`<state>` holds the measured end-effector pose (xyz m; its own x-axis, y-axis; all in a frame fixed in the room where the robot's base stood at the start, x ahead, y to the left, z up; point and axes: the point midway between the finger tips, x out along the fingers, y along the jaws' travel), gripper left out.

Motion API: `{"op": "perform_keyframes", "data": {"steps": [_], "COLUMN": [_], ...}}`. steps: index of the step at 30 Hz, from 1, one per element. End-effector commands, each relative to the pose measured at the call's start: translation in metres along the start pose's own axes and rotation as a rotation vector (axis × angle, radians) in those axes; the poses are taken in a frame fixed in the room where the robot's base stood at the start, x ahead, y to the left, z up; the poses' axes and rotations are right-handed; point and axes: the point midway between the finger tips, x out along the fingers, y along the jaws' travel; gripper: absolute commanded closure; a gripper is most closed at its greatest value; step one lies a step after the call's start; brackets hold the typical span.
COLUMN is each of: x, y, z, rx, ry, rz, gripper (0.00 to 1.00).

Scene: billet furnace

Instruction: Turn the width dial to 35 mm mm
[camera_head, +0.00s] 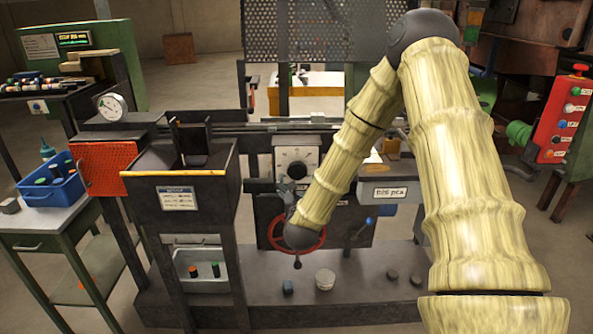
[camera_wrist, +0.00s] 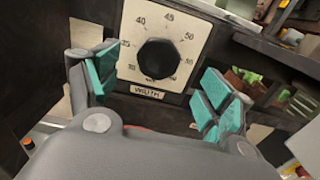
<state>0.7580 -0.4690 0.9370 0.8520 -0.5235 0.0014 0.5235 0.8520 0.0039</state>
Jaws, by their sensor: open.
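The width dial is a black round knob (camera_wrist: 158,58) on a pale square plate (camera_wrist: 190,35) with numbers around it and a "WIDTH" label below. Its pointer setting is too unclear to read. In the head view the dial plate (camera_head: 297,154) shows on the machine front, just above my gripper (camera_head: 287,190). In the wrist view my gripper (camera_wrist: 160,85) is open, with teal pads on both sides of the knob. The fingers appear apart from the knob, with nothing between them except the dial in view beyond. Their exact depth to it cannot be told.
A red handwheel (camera_head: 272,236) sits below the dial, close to my wrist. A blue-knobbed lever (camera_head: 369,222) is to its right. A dark hopper (camera_head: 185,170) stands left. A blue bin (camera_head: 52,185) and a red button panel (camera_head: 566,122) are farther out.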

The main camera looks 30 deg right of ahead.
Motion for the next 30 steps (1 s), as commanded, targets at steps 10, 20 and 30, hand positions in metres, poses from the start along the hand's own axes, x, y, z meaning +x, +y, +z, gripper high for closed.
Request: {"op": "perform_keyframes", "data": {"steps": [10, 20, 30], "x": [0.057, 0.086, 0.089], "y": [0.000, 0.000, 0.000], "z": [0.002, -0.001, -0.001], "rx": [-0.006, -0.003, -0.003], "ry": [0.000, 0.002, 0.002], "rz": [0.001, 0.000, 0.001], "gripper": [0.19, 0.19, 0.19]}}
